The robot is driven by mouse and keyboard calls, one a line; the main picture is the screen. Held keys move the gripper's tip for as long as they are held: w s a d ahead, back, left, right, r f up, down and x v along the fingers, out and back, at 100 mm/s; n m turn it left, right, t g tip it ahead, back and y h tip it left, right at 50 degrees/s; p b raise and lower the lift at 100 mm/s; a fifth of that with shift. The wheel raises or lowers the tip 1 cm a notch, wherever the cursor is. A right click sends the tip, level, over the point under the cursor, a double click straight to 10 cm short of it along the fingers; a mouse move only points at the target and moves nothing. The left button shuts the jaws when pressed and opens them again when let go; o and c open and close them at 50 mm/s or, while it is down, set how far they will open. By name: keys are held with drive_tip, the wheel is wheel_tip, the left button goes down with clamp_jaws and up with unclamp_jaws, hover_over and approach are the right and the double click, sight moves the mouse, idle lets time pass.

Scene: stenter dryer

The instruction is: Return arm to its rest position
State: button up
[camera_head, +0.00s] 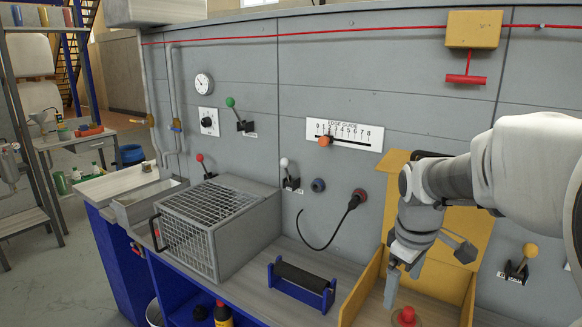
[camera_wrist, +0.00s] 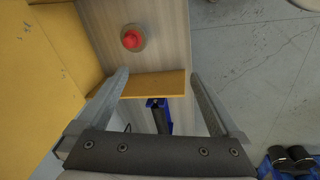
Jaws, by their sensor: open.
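My gripper (camera_head: 403,280) hangs from my white and grey arm at the right of the head view, pointing down in front of the yellow panel. In the wrist view my gripper (camera_wrist: 160,100) shows two grey fingers spread wide apart with nothing held between them. A red button (camera_head: 406,317) lies below and just right of the fingers in the head view. The same red button (camera_wrist: 132,39) shows beyond the fingertips in the wrist view, apart from them.
A yellow guard (camera_head: 362,292) stands close beside my gripper. A blue roller stand (camera_head: 301,285), a wire-mesh box (camera_head: 212,235) and a black plug with cable (camera_head: 354,201) lie to its left. An orange-knobbed lever (camera_head: 519,262) is at the right. Open floor (camera_wrist: 245,70) shows beyond the bench edge.

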drive_tip(key=s+a+r+m+t, duration=0.1)
drive_tip(key=s+a+r+m, duration=0.1)
drive_tip(key=s, duration=0.6)
drive_tip(key=s+a+r+m+t, duration=0.2)
drive_tip(key=s+a+m, duration=0.3)
drive_tip(key=s, duration=0.4)
drive_tip(key=shift+s+a+r+m+t+y+p, duration=0.15)
drive_tip(key=shift+r+m+t+y+p, duration=0.25)
drive_tip(key=shift+r, duration=0.4)
